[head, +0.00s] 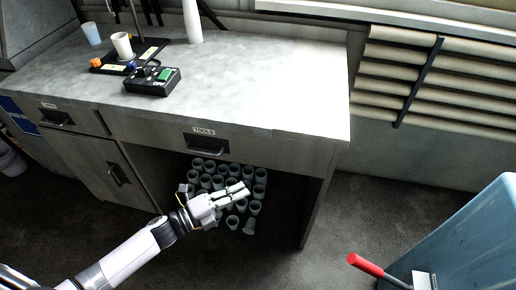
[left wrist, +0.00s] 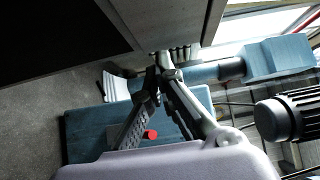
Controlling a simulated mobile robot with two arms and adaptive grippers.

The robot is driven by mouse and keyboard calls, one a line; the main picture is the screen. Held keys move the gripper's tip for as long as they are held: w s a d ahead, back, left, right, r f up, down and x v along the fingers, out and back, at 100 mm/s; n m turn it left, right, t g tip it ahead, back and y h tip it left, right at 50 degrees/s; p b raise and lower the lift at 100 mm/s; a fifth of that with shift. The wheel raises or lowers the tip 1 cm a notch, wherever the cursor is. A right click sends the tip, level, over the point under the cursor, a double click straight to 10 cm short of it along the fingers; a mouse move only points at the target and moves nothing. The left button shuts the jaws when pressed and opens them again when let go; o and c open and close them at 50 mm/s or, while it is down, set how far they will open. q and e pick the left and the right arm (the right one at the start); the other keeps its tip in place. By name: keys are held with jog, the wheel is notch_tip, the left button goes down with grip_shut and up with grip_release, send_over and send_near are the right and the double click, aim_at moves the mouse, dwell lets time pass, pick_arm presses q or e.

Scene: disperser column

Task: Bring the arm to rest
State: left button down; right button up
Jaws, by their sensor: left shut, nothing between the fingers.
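My left arm (head: 125,255) reaches in from the lower left of the head view. Its gripper (head: 245,188) is shut and empty, in front of the open space under the counter. Several grey cups (head: 258,192) stand in that space, behind and around the gripper in the picture; I cannot tell whether it touches any. In the left wrist view the gripper's fingers (left wrist: 158,72) come together near the counter's dark edge, with nothing held. My right gripper is in neither view.
The counter (head: 270,90) has a TOOLS drawer (head: 207,143) above the cups. On it are a black control box (head: 152,81), a white cup (head: 122,45) and a pale blue cup (head: 91,33). A blue container (head: 465,240) and a red handle (head: 366,265) are at lower right. The floor between is clear.

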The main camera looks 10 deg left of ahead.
pick_arm(q)
jog(key=s+a+f+n+g+y+p, duration=0.1)
jog(key=s+a+f+n+y, duration=0.15)
jog(key=a+f+n, duration=0.4)
jog(key=s+a+f+n+g+y, duration=0.1)
jog(key=s+f+n+y, duration=0.2)
jog(key=f, duration=0.7)
jog(key=s+a+f+n+y+p, duration=0.1)
jog(key=s+a+f+n+y, duration=0.15)
jog(key=f+n+y, duration=0.45)
jog(key=s+f+n+g, duration=0.2)
jog(key=s+f, duration=0.4)
jog(key=s, duration=0.4)
jog(key=s+d+f+n+g, duration=0.1)
jog(key=s+f+n+g, duration=0.2)
jog(key=s+f, duration=0.3)
jog(key=s+f+n+g+p, duration=0.1)
jog(key=s+f+n+g, duration=0.2)
jog(key=s, duration=1.1)
notch_tip(320, 180, down, 3)
jog(key=shift+s+d+r+g, duration=0.1)
jog(key=shift+s+d+g, duration=0.2)
jog(key=shift+g, duration=0.6)
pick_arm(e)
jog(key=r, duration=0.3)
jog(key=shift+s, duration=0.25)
